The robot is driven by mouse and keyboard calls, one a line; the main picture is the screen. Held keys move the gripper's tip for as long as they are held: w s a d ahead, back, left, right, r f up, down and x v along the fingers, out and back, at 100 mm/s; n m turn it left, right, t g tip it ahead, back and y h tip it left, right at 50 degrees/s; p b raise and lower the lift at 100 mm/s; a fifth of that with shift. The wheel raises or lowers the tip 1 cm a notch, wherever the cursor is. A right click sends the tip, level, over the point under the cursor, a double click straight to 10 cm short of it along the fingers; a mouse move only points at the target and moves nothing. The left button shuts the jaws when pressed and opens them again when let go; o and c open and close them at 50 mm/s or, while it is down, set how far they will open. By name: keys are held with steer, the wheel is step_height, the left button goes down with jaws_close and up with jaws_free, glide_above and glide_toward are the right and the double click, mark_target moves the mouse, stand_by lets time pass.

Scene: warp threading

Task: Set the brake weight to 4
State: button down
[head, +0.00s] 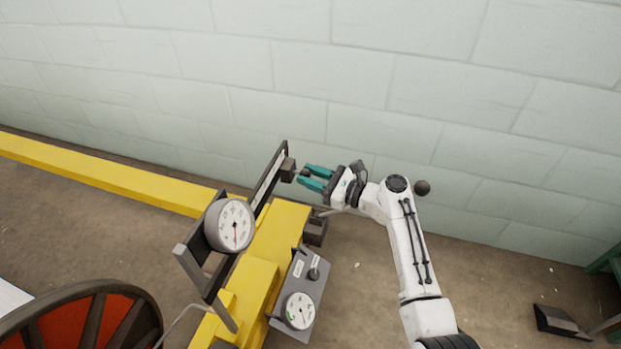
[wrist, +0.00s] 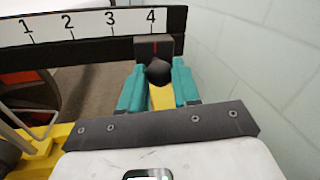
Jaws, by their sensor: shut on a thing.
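The brake weight (head: 288,169) is a small dark block on the scale bar (head: 266,183), near the bar's far end. In the wrist view the weight (wrist: 152,44) shows a red mark almost directly under the number 4. The bar (wrist: 90,47) carries the numbers 1 to 4 on a white strip. My gripper (head: 306,178) has teal fingers and reaches the weight from the right. In the wrist view its fingers (wrist: 159,82) are shut on the weight's round dark knob (wrist: 159,72).
A yellow machine frame (head: 262,255) stands below the bar. A round dial (head: 232,225) and a grey panel with a gauge (head: 299,309) sit beside it. A red-and-dark wheel (head: 85,318) is at lower left. A pale block wall (head: 420,90) rises close behind.

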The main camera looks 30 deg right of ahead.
steer(key=c, duration=0.8)
jaws_free()
steer(key=shift+w+d, duration=0.15)
steer(key=shift+d, duration=0.1)
steer(key=p+v, duration=0.2)
steer(key=v, duration=0.8)
steer(key=shift+s+d+p, duration=0.15)
steer(key=shift+s+p, duration=0.15)
steer(key=shift+s, duration=0.1)
